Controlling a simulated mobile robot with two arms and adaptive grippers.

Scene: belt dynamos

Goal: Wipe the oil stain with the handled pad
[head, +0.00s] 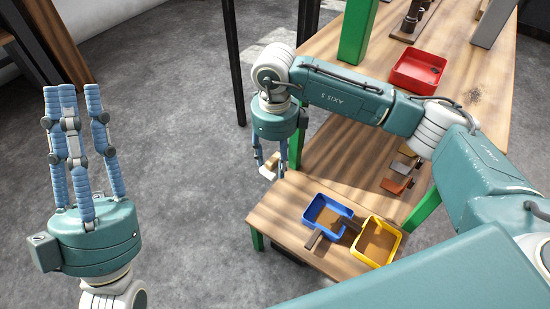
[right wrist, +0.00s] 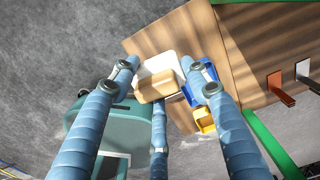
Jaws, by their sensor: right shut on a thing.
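The handled pad, a white pad with a tan block handle, is at my right gripper (head: 267,168) in the head view. In the right wrist view its white pad (right wrist: 167,63) and tan handle (right wrist: 156,86) lie between the fingers of my right gripper (right wrist: 168,80), which is shut on it. In the head view the pad is beside the left edge of the wooden table, partly hidden by the fingers. A small dark blotch (head: 472,97) on the upper right tabletop may be the oil stain. My left gripper (head: 76,92) is open and empty, fingers up, over the floor.
A blue bin (head: 309,216) and a yellow bin (head: 391,251) stand on the near wooden surface (head: 276,217). A red bin (head: 418,70) is further back. Brown and grey brackets (head: 396,184) sit between them. Green posts (head: 357,30) rise by the table. Grey floor is clear at left.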

